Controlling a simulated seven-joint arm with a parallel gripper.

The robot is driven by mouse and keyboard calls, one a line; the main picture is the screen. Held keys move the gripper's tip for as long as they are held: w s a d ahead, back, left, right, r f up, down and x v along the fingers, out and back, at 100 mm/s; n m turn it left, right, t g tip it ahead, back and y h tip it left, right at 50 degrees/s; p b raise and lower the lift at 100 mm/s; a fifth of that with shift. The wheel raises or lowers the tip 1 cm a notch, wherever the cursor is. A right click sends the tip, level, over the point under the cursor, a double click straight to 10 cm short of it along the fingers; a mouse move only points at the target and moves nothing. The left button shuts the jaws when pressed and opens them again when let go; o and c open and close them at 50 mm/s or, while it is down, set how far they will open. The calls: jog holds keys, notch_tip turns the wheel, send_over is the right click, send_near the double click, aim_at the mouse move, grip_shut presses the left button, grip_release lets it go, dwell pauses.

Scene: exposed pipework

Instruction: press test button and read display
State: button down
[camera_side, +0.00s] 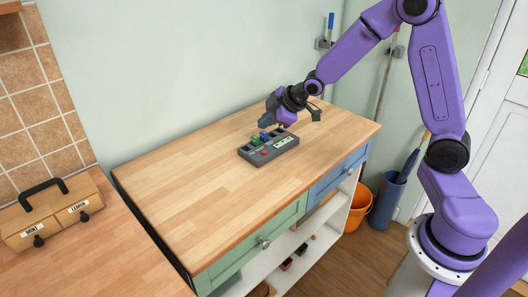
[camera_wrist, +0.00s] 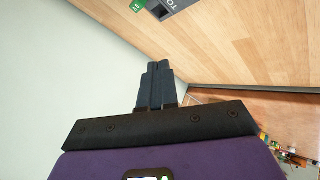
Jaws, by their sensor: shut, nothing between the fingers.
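A dark grey test box (camera_side: 268,148) lies on the wooden worktop (camera_side: 190,185). It has a green block and a blue block on its back part, a red button (camera_side: 264,152) and a pale display panel (camera_side: 284,142). The display text is too small to read. My gripper (camera_side: 266,122) is shut and empty, just above the back edge of the box. In the wrist view the fingers (camera_wrist: 157,72) are together, and only a corner of the box (camera_wrist: 172,6) shows at the top edge, with a green part beside it.
A wooden case (camera_side: 50,213) with a black handle and labels MINT and LEMON stands on the left counter. The worktop around the box is clear. A wall stands close behind it. An orange bucket (camera_side: 358,208) is on the floor at the right.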

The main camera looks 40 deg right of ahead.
aim_at(264, 152)
jog(key=shift+w+d+f+t, duration=0.2)
jog(key=shift+w+d+t, duration=0.1)
jog(key=shift+w+d, duration=0.85)
jog(key=shift+s+f, duration=0.1)
jog(key=shift+f, duration=4.3)
jog(key=shift+f, duration=0.4)
jog(key=shift+f, duration=0.45)
jog(key=shift+r, duration=0.85)
